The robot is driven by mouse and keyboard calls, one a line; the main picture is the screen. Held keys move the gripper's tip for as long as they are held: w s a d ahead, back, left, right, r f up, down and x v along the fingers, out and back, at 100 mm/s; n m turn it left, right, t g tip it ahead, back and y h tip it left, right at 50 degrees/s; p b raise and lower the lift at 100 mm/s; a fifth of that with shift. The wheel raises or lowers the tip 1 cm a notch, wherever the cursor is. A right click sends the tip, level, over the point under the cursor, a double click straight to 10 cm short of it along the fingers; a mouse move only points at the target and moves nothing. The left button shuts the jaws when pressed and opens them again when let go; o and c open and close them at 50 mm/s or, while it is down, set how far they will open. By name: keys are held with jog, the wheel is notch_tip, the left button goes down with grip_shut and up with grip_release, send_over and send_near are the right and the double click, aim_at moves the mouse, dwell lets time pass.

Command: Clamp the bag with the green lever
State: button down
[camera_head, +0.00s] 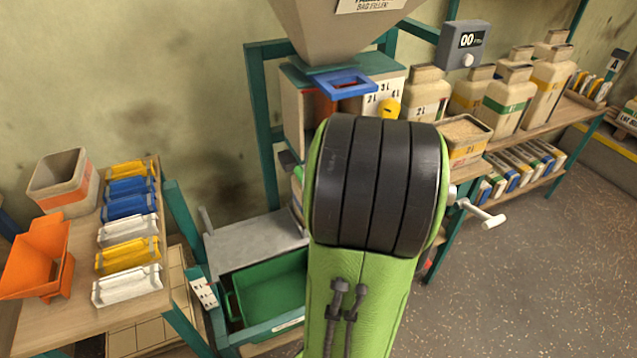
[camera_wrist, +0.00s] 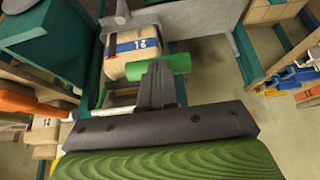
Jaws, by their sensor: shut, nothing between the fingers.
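A beige bag (camera_wrist: 122,68) with a blue band and a printed number stands just beyond the lever.
A green bin (camera_head: 270,290) stands left of my arm beneath a grey plate (camera_head: 250,243). A wooden table (camera_head: 75,320) at left holds an orange scoop (camera_head: 40,260) and several coloured clips. The floor (camera_head: 530,260) at right is clear.

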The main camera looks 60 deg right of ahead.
jog(key=shift+f+b, duration=0.8)
jog(key=shift+f, duration=0.35)
jog(key=shift+r, duration=0.1)
